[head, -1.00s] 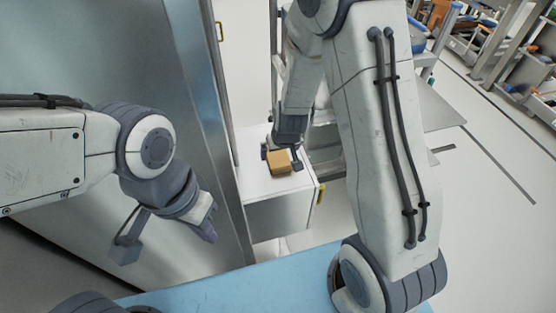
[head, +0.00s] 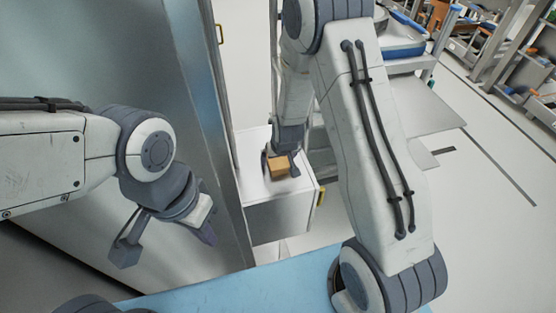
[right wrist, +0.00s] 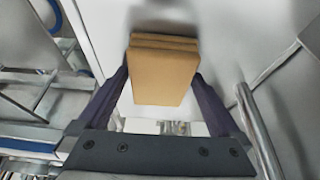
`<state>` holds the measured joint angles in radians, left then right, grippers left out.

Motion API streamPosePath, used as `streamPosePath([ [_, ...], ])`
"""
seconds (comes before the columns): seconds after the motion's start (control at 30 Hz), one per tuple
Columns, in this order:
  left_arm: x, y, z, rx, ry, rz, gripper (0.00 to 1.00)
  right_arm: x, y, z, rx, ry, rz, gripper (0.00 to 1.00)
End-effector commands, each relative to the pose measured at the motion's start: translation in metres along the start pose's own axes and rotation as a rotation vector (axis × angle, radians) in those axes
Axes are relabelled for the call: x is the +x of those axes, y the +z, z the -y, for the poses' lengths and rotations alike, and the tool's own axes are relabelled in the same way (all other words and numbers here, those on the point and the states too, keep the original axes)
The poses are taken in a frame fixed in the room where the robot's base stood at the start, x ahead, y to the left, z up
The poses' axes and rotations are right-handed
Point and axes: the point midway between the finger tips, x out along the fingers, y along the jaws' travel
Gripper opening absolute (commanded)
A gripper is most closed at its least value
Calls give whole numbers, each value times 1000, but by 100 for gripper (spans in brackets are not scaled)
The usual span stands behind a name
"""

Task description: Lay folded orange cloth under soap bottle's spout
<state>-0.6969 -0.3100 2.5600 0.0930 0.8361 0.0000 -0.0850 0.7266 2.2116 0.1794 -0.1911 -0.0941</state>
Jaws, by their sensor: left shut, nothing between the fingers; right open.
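The folded orange cloth (head: 279,169) is a tan-orange layered block on top of the white cabinet in the head view. It also fills the middle of the right wrist view (right wrist: 165,75). My right gripper (head: 281,164) is open, its fingers on either side of the cloth; I cannot tell whether they touch it. My left gripper (head: 206,234) is shut and empty, well to the left and nearer the camera. I cannot make out a soap bottle in either view.
The white cabinet (head: 290,218) has some bare top around the cloth. A tall metallic panel (head: 205,95) stands close to its left. Metal shelving (head: 318,145) stands to its right, partly behind my right arm. A blue surface (head: 260,288) lies in front.

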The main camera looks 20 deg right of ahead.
Motion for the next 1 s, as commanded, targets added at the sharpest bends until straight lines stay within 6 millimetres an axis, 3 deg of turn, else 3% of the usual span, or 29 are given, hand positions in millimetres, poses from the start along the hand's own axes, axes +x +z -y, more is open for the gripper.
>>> streamPosePath([
  [0.03,1,0,0,0,0,0,0,2,1,0,0,0,0,100],
  [0.07,1,0,0,0,0,0,0,1,0,0,0,0,0,92],
  [0.2,1,0,0,0,0,0,0,1,0,0,0,0,0,39],
  [0.3,1,0,0,0,0,0,0,1,0,0,0,0,0,22],
  [0.67,-2,0,0,0,0,0,0,-8,-4,0,-1,0,-2,21],
  [0.87,-12,0,-1,0,0,0,0,-42,-19,0,2,-1,-5,21],
  [1.0,12,1,1,0,0,0,0,-54,-6,-18,2,1,-6,21],
])
